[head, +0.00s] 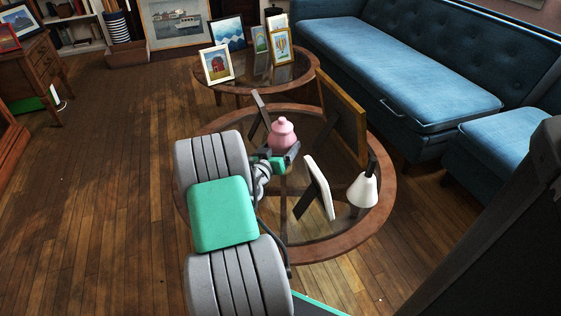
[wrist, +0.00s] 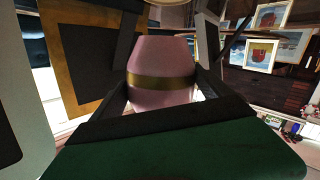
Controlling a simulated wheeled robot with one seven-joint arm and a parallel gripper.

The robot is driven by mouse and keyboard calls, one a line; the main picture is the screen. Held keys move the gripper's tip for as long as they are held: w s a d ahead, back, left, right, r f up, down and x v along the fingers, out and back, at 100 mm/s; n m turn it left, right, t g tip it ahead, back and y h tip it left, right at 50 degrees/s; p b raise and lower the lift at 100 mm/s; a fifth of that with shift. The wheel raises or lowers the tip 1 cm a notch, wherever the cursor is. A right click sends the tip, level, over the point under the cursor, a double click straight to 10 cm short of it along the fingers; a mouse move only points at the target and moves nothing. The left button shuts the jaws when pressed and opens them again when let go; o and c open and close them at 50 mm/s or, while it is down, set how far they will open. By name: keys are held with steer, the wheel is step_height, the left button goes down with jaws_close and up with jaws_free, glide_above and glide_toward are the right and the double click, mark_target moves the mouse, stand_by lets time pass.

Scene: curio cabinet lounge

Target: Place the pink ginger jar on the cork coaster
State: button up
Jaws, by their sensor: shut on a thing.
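The pink ginger jar (head: 282,134) is over the near round glass-topped table (head: 378,222), lid up and roughly upright. My gripper (head: 283,156) is shut on it, with a finger on each side of its body. In the wrist view, the jar (wrist: 162,60) fills the middle between the two dark fingers, and a gold band circles it. I cannot tell whether its base touches the glass. I see no cork coaster in either view; the jar, my arm or the frames may hide it.
On the same table stand a gold-edged frame (head: 346,117) behind right, a white frame (head: 319,187) close right, a small frame (head: 257,114) behind left, and a white bell-shaped object (head: 363,188). A second round table (head: 203,84) with picture frames and a blue sofa (head: 420,70) lie beyond.

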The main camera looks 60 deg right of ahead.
steer(key=shift+w+d+f, duration=0.1)
steer(key=shift+d+f, duration=0.2)
steer(key=f+b, duration=0.2)
steer(key=f, duration=0.1)
steer(key=shift+w+d, duration=0.1)
steer(key=shift+d, duration=0.2)
steer(key=shift+f, duration=0.2)
steer(key=shift+f, duration=0.3)
steer(key=o, duration=1.8)
steer(key=shift+f, duration=0.15)
